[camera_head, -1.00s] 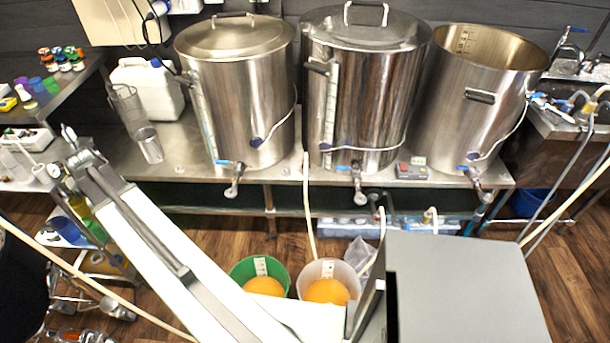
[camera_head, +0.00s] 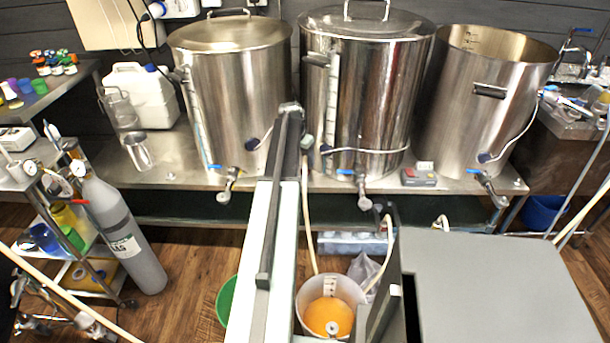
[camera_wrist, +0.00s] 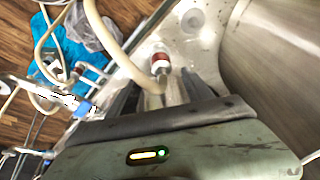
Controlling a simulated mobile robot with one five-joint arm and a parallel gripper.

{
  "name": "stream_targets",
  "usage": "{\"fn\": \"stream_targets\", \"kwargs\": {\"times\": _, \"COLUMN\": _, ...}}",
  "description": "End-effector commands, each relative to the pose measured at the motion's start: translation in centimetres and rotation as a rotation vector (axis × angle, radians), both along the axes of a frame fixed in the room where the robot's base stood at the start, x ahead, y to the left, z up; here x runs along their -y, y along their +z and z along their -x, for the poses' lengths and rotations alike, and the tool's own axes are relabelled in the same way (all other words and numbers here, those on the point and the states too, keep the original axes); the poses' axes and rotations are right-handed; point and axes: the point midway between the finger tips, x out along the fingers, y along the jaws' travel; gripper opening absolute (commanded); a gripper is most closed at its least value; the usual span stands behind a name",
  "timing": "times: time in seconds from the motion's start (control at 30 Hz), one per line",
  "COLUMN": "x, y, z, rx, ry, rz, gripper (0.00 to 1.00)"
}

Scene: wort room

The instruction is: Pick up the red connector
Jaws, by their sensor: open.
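The red connector (camera_wrist: 160,64) is a small red collar with pale and metal parts, in the upper middle of the wrist view. It lies close to a beige hose (camera_wrist: 120,58), between or just beyond my fingers; I cannot tell the depth. My gripper (camera_wrist: 165,88) is open, with dark fingers on either side of this spot, and I see no grip on the connector. In the head view my arm reaches to the bench edge between the left and middle kettles, and the connector cannot be made out there.
A lidded left kettle (camera_head: 235,90), a lidded middle kettle (camera_head: 365,95) and an open right kettle (camera_head: 480,110) stand on the steel bench (camera_head: 180,165). A grey gas cylinder (camera_head: 125,235) leans at left. An orange-filled bucket (camera_head: 335,288) stands below.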

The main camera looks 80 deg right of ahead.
Motion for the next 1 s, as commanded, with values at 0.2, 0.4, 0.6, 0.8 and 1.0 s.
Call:
{"fn": "stream_targets", "kwargs": {"times": 0.2, "x": 0.4, "y": -1.5, "z": 0.1, "rx": -0.001, "ry": 0.002, "rz": 0.0, "gripper": 0.59}}
{"fn": "stream_targets", "kwargs": {"times": 0.4, "x": 1.2, "y": -4.1, "z": 0.2, "rx": 0.0, "ry": 0.002, "rz": 0.0, "gripper": 0.59}}
{"fn": "stream_targets", "kwargs": {"times": 0.6, "x": 2.0, "y": -6.6, "z": 0.5, "rx": 0.0, "ry": 0.003, "rz": 0.0, "gripper": 0.59}}
{"fn": "stream_targets", "kwargs": {"times": 0.8, "x": 2.0, "y": -6.2, "z": 0.5, "rx": 0.0, "ry": 0.003, "rz": 0.0, "gripper": 0.59}}
{"fn": "stream_targets", "kwargs": {"times": 1.0, "x": 2.0, "y": -6.2, "z": 0.5, "rx": 0.0, "ry": 0.004, "rz": 0.0, "gripper": 0.07}}
